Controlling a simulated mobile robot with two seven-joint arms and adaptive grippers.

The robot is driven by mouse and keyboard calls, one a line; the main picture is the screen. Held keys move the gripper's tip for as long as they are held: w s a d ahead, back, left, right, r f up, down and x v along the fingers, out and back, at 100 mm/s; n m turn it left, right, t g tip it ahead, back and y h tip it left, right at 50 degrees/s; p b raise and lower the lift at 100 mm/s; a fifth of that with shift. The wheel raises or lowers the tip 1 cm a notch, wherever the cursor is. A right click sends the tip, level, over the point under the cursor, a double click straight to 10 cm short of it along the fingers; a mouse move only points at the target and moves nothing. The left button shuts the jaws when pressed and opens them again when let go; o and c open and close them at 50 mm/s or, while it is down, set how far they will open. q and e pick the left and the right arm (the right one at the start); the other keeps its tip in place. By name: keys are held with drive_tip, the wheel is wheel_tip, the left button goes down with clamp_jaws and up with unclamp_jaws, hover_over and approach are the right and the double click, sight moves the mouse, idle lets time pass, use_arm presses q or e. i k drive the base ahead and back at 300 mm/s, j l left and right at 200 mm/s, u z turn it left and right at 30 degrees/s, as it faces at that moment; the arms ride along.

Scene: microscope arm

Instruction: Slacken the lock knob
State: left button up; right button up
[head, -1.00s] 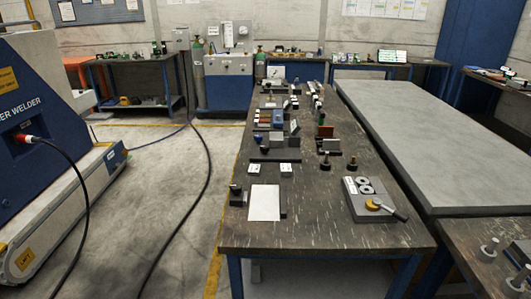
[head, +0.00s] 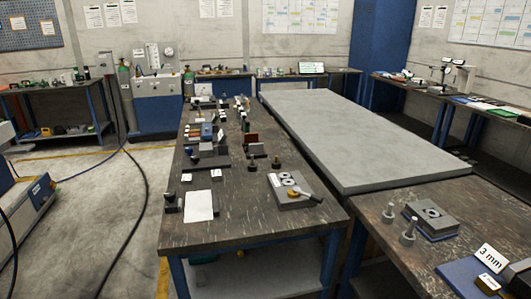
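Neither of my grippers is in view.
A dark workbench (head: 240,228) with small parts stands ahead, holding a grey block with a black-handled tool (head: 297,196). A long grey slab table (head: 345,140) lies to its right. A near right bench (head: 375,235) holds a plate (head: 432,218).

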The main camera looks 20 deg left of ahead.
sight(195, 158)
drive_tip(key=j+z, duration=0.1)
drive_tip(key=z, duration=0.35)
drive_tip(key=j+z, duration=0.15)
drive_tip(key=z, duration=0.3)
drive_tip(key=j+z, duration=0.15)
drive_tip(key=z, duration=0.3)
drive_tip(key=j+z, duration=0.1)
drive_tip(key=z, duration=0.35)
drive_tip(key=k+j, duration=0.15)
drive_tip(key=j, duration=0.2)
drive_tip(key=k+j, duration=0.1)
drive_tip(key=j, duration=0.3)
drive_tip(key=k+j, duration=0.15)
drive_tip(key=j, duration=0.2)
drive_tip(key=k+j, duration=0.1)
drive_tip(key=j, duration=0.3)
drive_tip(key=k+j, duration=0.15)
drive_tip(key=j, duration=0.2)
drive_tip(key=k+j, duration=0.1)
drive_tip(key=j, duration=0.3)
drive_tip(key=k+j, duration=0.15)
drive_tip(key=j, duration=0.2)
drive_tip(key=z, duration=0.05)
